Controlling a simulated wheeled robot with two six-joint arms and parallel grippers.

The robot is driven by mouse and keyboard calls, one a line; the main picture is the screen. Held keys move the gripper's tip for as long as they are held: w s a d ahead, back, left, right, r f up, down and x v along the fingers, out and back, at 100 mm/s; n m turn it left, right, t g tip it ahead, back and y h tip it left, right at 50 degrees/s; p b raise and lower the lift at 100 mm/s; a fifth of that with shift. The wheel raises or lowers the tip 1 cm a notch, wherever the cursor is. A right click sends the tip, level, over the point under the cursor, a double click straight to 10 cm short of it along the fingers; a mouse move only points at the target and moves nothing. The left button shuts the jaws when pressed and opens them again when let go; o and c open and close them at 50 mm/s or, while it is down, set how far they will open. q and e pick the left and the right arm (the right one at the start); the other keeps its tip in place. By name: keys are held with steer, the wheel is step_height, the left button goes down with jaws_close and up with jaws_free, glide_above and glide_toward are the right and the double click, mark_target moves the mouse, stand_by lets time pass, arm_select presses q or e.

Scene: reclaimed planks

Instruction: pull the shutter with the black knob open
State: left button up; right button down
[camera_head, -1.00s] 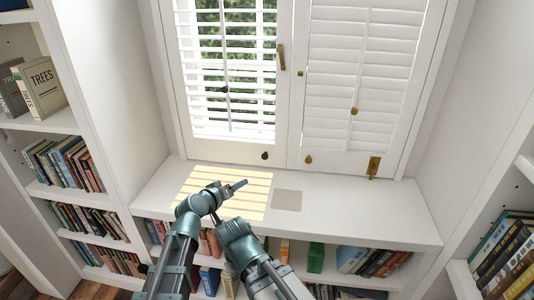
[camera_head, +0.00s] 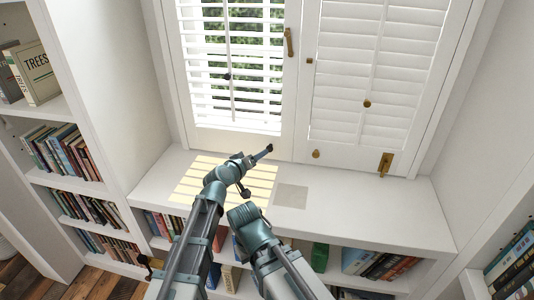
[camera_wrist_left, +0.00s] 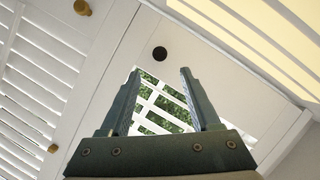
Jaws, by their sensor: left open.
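The left shutter (camera_head: 206,130) is shut in its frame, its slats tilted open on greenery. Its black knob (camera_wrist_left: 159,53) is low on the frame near the middle seam. In the head view the black knob (camera_head: 269,148) shows at the tip of my left gripper (camera_head: 264,152), partly covered by it. In the wrist view my left gripper (camera_wrist_left: 160,72) is open and empty, with the knob just beyond and between the fingertips. I cannot tell the remaining gap. My right gripper is not in view.
A brass handle (camera_head: 289,42) is on the left shutter. The white sill (camera_head: 340,205) below has a grey square (camera_head: 291,196) and is otherwise clear. Bookshelves flank the window.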

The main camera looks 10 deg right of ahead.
arm_select(q)
steer(key=b+x, duration=0.2)
steer(key=x, duration=0.7)
jaws_close()
stand_by(1.3)
